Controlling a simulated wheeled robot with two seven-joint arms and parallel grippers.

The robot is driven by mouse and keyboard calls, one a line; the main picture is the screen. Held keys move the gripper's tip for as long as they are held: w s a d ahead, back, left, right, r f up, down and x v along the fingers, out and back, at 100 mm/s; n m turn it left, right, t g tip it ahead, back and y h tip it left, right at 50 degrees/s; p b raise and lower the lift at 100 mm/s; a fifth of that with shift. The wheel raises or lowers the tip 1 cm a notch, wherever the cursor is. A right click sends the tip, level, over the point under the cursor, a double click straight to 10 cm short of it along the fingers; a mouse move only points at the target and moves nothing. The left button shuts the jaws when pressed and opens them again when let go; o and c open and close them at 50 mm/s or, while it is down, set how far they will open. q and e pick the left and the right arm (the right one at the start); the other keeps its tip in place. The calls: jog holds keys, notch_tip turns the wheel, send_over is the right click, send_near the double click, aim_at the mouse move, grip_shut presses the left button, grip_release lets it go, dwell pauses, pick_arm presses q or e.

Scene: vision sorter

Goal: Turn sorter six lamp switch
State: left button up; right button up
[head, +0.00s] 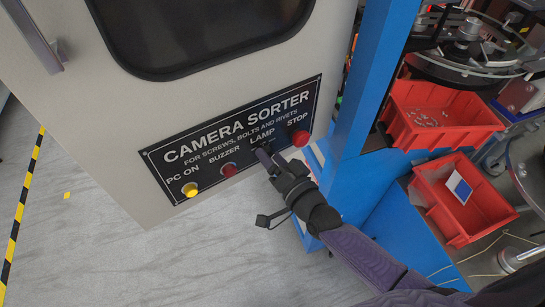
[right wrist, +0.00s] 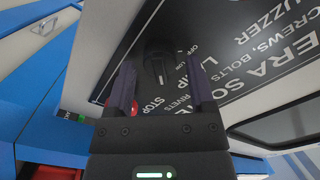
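The lamp switch (right wrist: 158,62) is a round black knob with a pale mark, seen in the right wrist view beside the small OFF and LOW labels. In the head view it is mostly hidden by my right gripper (head: 266,157), below the word LAMP on the black CAMERA SORTER panel (head: 235,122). In the right wrist view my right gripper (right wrist: 161,75) is open, with one finger on each side of the knob's line. I cannot tell whether the fingers touch it. My left gripper is not in view.
A red STOP button (head: 300,138) is close to the right of my gripper. A dark red buzzer button (head: 229,169) and a yellow PC ON button (head: 191,190) are to the left. A blue post (head: 372,85) and red bins (head: 440,113) stand at the right.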

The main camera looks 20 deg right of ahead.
jog(key=shift+o, duration=0.3)
jog(key=v, duration=1)
jog(key=shift+p, duration=0.45)
